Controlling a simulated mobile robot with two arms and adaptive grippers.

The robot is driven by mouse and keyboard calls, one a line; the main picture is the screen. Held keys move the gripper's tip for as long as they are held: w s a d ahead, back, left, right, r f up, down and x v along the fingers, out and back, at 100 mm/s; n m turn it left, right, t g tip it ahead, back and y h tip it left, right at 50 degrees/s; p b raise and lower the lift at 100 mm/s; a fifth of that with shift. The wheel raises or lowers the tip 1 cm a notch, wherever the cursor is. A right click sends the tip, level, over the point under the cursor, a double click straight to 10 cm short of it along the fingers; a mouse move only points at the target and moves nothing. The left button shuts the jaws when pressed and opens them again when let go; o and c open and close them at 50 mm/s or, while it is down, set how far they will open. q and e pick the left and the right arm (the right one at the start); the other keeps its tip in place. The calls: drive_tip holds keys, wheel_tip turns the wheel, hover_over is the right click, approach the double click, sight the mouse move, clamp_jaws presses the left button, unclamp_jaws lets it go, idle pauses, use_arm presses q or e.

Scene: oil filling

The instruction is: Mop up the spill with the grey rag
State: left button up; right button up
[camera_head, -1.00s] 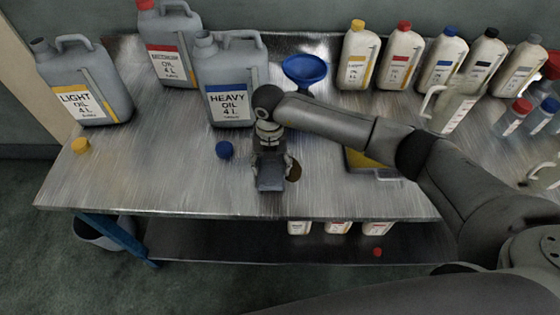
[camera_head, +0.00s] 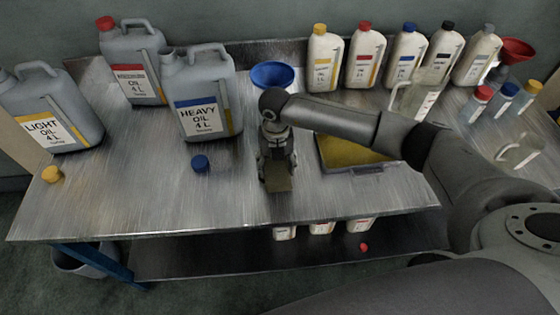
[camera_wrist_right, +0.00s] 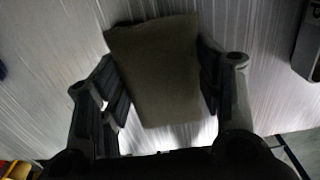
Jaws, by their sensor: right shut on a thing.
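My right gripper (camera_head: 277,168) points down at the front middle of the metal table (camera_head: 130,200). It is shut on the grey rag (camera_head: 278,183), which looks olive-brown now and lies at or just above the tabletop; exact contact is hard to tell. In the right wrist view the rag (camera_wrist_right: 158,70) sits as a folded rectangle between the two fingers (camera_wrist_right: 160,95). No spill shows on the bare tabletop; the patch beneath the gripper and rag is hidden. My left gripper is out of view.
Grey jugs, including heavy oil (camera_head: 205,100) and light oil (camera_head: 50,115), stand at left. A blue cap (camera_head: 201,163) and yellow cap (camera_head: 52,174) lie nearby. A blue funnel (camera_head: 272,74), white bottles (camera_head: 365,58) and a yellow-bottomed tray (camera_head: 350,165) are behind and right. The front left is clear.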

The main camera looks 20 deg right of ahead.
sight(248, 173)
drive_tip(key=a, duration=0.2)
drive_tip(key=s+a, duration=0.1)
drive_tip(key=a, duration=0.5)
drive_tip(key=shift+s, duration=0.3)
drive_tip(key=d, duration=1)
drive_tip(key=shift+d, duration=0.1)
drive_tip(key=w+a+b, duration=0.1)
drive_tip(key=a, duration=0.2)
drive_tip(key=w+a+b, duration=0.1)
drive_tip(key=a, duration=0.2)
drive_tip(key=w+a+b, duration=0.1)
drive_tip(key=a, duration=0.2)
drive_tip(key=shift+w+f+b, duration=0.15)
drive_tip(key=shift+w+b, duration=0.2)
drive_tip(key=shift+b, duration=0.05)
drive_tip(key=shift+w+a, duration=0.2)
drive_tip(key=shift+a, duration=0.3)
drive_tip(key=d, duration=1)
drive_tip(key=shift+s+a+p, duration=0.2)
drive_tip(key=shift+s+a, duration=0.15)
drive_tip(key=shift+a, duration=0.5)
drive_tip(key=shift+s+a+p, duration=0.15)
drive_tip(key=shift+s+a, duration=0.2)
drive_tip(key=shift+a, duration=0.5)
drive_tip(key=shift+s+a+p, duration=0.2)
drive_tip(key=shift+s+a, duration=0.15)
drive_tip(key=shift+a, duration=0.5)
